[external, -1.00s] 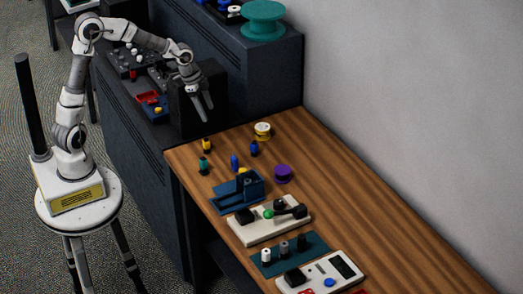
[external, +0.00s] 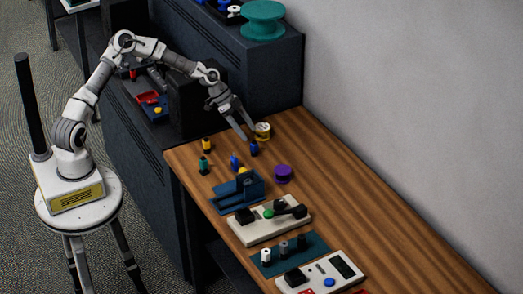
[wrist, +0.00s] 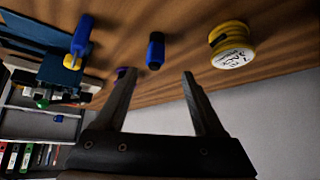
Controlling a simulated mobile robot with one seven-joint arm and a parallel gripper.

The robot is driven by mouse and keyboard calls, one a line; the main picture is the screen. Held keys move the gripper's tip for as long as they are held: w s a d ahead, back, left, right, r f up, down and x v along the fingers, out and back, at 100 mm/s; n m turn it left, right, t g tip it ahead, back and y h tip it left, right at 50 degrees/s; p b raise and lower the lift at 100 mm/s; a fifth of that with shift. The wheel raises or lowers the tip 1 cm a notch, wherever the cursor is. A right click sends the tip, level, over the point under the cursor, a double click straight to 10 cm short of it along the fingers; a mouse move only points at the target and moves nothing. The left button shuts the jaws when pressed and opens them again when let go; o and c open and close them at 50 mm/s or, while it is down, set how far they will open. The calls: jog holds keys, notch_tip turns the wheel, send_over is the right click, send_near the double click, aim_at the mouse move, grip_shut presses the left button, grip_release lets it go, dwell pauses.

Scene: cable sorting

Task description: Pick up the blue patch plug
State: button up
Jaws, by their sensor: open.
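In the wrist view the first (wrist: 155,51) shows just beyond and between my fingertips, and the other (wrist: 81,40) is off to the left. My gripper (external: 248,133) is open and empty, above and close to the first blue piece. It also shows in the wrist view (wrist: 160,73).
The yellow spool (external: 262,131) is close beside my gripper. A yellow piece (external: 206,145), a green piece (external: 204,165), a purple spool (external: 283,173) and a blue holder (external: 240,190) stand nearby. The table's right side is clear.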

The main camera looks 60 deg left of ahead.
aim_at(259, 156)
jog(key=x, duration=0.3)
jog(key=shift+f, duration=0.1)
jog(key=shift+d+p+x, duration=0.15)
jog(key=shift+p+x, duration=0.05)
jog(key=shift+x, duration=1.2)
jog(key=shift+d+p+x, duration=0.2)
jog(key=shift+x, duration=1.15)
jog(key=shift+s, duration=0.2)
grip_shut()
